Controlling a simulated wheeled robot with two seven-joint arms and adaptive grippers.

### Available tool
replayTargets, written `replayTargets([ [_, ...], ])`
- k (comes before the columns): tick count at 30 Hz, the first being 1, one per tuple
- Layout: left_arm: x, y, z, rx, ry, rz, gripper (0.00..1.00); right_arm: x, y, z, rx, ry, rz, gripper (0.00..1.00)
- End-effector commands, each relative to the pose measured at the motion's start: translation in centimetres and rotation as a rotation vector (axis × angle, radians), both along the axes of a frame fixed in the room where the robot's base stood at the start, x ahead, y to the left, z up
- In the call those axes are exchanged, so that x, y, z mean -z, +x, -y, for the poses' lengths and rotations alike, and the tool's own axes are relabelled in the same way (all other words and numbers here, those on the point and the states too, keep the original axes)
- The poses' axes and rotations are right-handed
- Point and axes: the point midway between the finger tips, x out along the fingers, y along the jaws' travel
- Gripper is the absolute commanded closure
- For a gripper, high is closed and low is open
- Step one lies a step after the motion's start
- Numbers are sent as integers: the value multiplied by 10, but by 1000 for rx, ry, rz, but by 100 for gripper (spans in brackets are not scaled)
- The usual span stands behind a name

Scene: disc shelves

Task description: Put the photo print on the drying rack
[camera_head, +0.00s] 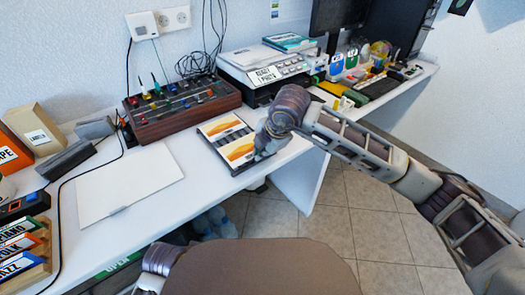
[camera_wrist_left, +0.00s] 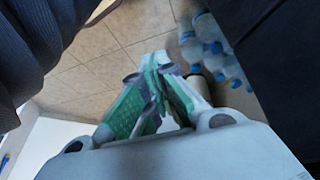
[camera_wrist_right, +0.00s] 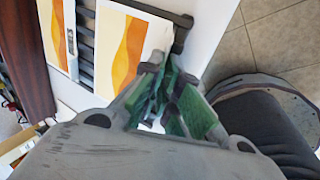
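The photo print (camera_head: 238,150), white-bordered with orange and yellow waves, lies over the near part of the black slatted drying rack (camera_head: 235,172). It also shows in the right wrist view (camera_wrist_right: 125,45). A similar print (camera_head: 219,124) lies on the rack's far part and shows at the left in the right wrist view (camera_wrist_right: 58,32). My right gripper (camera_head: 260,156) is at the near print's right edge; its fingertips (camera_wrist_right: 166,68) close together on that edge and hide the contact. My left gripper (camera_wrist_left: 153,85) is shut and empty below the desk level, over the floor.
A white board (camera_head: 125,183) lies left of the rack. A mixer box (camera_head: 180,110) with knobs and a printer (camera_head: 262,70) stand behind the rack. Boxes (camera_head: 35,130) stand far left. Bottles (camera_wrist_left: 215,50) stand on the floor below. The desk's front edge is close to the rack.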

Motion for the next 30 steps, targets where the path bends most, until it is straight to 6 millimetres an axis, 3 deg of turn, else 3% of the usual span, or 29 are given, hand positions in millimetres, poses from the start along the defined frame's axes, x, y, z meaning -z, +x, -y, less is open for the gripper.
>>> replayTargets([
  [4,1,3,0,-2,-4,12,100,2,0,0,0,0,0,100],
  [6,1,3,0,-2,-5,14,100,1,0,0,0,0,0,88],
  [10,1,3,0,-2,-4,12,100,1,0,0,0,0,0,73],
  [25,0,-1,-1,-1,3,-5,100,-2,0,0,0,0,0,73],
  [30,-7,-3,-3,-1,13,-16,100,-16,-4,4,0,0,2,73],
])
